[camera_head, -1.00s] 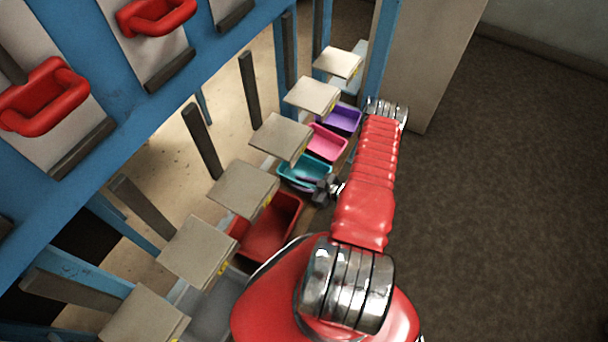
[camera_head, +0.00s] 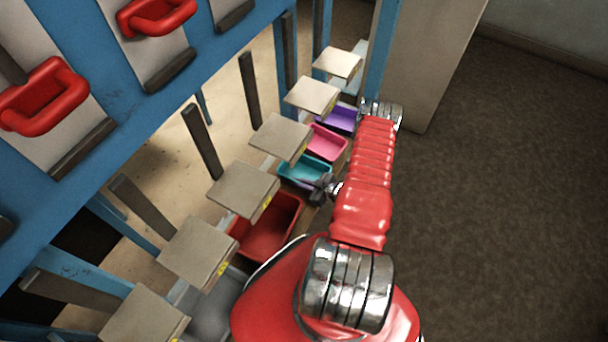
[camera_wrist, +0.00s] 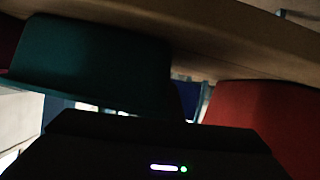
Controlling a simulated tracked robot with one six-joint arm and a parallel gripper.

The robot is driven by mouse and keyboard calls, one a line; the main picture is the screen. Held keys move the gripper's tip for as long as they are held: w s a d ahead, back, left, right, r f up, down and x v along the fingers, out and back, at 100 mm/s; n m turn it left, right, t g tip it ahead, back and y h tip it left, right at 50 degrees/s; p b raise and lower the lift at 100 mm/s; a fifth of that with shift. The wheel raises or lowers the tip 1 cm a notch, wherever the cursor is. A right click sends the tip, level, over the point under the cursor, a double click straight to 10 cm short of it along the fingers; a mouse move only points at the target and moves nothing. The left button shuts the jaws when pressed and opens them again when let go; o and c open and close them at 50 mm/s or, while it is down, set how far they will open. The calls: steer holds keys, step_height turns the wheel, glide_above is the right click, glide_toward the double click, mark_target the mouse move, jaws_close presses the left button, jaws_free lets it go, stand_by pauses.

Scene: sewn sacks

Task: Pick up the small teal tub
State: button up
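The teal tub (camera_head: 306,169) sits in the row of coloured tubs, between a pink tub and a larger red one, partly under a beige board. In the wrist view its dark teal wall (camera_wrist: 90,62) fills the upper left. My gripper (camera_head: 321,189) is a small dark shape at the tub's near right edge in the head view. Whether it touches the tub cannot be told. The dark gripper body (camera_wrist: 155,155) fills the bottom of the wrist view. The fingertips are not clear, and nothing is seen held.
A red tub (camera_head: 268,232) is nearer, and it also shows at right in the wrist view (camera_wrist: 265,115). Pink (camera_head: 327,143) and purple (camera_head: 338,118) tubs are farther back. Beige boards (camera_head: 243,188) overhang the row. Blue posts stand behind. The floor (camera_head: 490,200) at right is clear.

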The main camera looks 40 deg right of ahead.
steer(key=shift+r, duration=0.1)
jaws_close()
step_height(320, 180, up, 9)
steer(key=shift+r, duration=0.45)
stand_by(0.4)
stand_by(0.8)
